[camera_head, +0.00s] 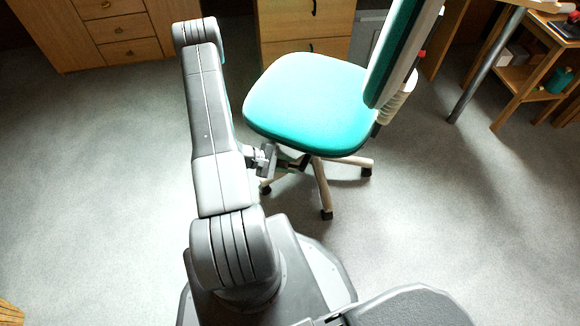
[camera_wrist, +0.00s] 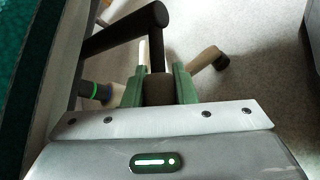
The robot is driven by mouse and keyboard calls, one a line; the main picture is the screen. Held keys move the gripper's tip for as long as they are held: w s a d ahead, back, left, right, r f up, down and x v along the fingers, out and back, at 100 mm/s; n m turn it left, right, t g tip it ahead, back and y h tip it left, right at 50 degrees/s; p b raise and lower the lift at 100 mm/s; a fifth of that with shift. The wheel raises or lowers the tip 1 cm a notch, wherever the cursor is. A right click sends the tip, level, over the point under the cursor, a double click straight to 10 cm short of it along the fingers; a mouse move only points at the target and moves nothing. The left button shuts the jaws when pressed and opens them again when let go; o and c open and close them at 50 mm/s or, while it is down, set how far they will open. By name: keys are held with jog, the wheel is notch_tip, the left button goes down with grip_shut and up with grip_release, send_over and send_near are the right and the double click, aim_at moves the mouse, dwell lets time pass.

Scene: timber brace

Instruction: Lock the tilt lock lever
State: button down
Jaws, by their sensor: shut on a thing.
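The office chair (camera_head: 305,100) has a teal seat, and its underside mechanism is mostly hidden in the head view. In the wrist view, a dark bar runs out from the seat side and bends toward my gripper (camera_wrist: 158,78). It ends in a thick dark-brown grip, which I take for the tilt lock lever (camera_wrist: 158,91). The green fingers stand on either side of this grip and are shut on it. In the head view, my gripper (camera_head: 266,160) is beside the chair, just below the seat's front-left edge. Whether the lever is locked cannot be told.
Another dark stub with a bright green ring (camera_wrist: 94,90) sits left of the fingers. The chair's pale legs (camera_head: 322,190) and casters spread over the grey floor. Wooden drawers (camera_head: 115,35) stand behind, and a desk leg (camera_head: 485,65) is at right.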

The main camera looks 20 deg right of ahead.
jog(key=shift+w+a+r+t+y, duration=0.1)
jog(key=shift+r+t+y, duration=0.3)
jog(key=shift+y, duration=0.1)
jog(key=c, duration=1.2)
grip_release()
jog(key=p+v, duration=0.2)
jog(key=v, duration=1.1)
jog(key=shift+a+r, duration=0.25)
jog(key=shift+a, duration=0.1)
jog(key=shift+d, duration=0.1)
jog(key=b+x, duration=0.2)
jog(key=x, duration=1.1)
jog(key=shift+d+f, duration=0.25)
jog(key=shift+f, duration=0.05)
